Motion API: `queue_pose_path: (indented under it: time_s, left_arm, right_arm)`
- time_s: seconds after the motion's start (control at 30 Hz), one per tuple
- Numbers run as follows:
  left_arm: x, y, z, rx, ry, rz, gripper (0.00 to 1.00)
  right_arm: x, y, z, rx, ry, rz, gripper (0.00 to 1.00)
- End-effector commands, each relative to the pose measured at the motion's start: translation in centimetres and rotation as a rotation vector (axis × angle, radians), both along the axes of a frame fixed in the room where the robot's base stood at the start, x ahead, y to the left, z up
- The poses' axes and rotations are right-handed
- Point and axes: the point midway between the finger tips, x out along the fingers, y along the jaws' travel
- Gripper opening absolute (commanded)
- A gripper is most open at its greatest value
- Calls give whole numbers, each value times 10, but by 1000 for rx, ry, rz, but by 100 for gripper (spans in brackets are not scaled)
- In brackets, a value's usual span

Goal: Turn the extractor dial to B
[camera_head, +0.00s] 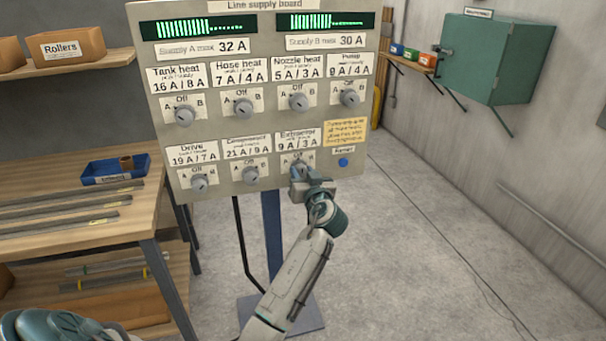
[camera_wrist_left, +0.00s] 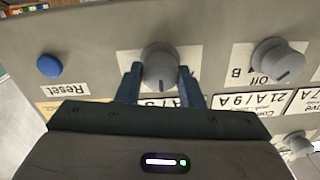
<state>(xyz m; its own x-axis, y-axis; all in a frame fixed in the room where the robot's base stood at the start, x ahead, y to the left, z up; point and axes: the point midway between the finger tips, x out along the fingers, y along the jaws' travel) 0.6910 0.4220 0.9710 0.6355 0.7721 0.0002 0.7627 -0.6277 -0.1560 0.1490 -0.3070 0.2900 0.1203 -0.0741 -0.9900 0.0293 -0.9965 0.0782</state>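The extractor dial (camera_head: 299,168) is a grey round knob on the lower row of the line supply board, under the label "Extractor 9 A / 3 A". My left gripper (camera_head: 302,174) is at this dial and partly hides it in the head view. In the left wrist view, which looks upside down, the gripper's two dark fingers (camera_wrist_left: 161,82) stand on either side of the extractor dial (camera_wrist_left: 160,68), close against its sides. The dial's pointer direction cannot be read clearly. My right gripper is not in view.
A yellow note (camera_head: 345,133) is above the button. A workbench (camera_head: 80,230) stands at the left, and a green wall cabinet (camera_head: 490,58) hangs at the right.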

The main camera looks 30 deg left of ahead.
Motion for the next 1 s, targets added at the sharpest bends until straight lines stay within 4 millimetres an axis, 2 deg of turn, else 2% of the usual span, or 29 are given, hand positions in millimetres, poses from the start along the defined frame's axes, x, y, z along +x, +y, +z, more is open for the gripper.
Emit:
queue_pose_path:
  time_s: [0.47, 0.77, 1.0]
  left_arm:
    - [0, 0, 0, 68, 81, 0, 11]
    - [0, -1, 0, 223, 265, 0, 11]
    - [1, -1, 0, 351, 413, 1, 11]
  right_arm:
    - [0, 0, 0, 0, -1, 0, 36]
    - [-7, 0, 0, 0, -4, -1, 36]
    - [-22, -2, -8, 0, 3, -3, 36]
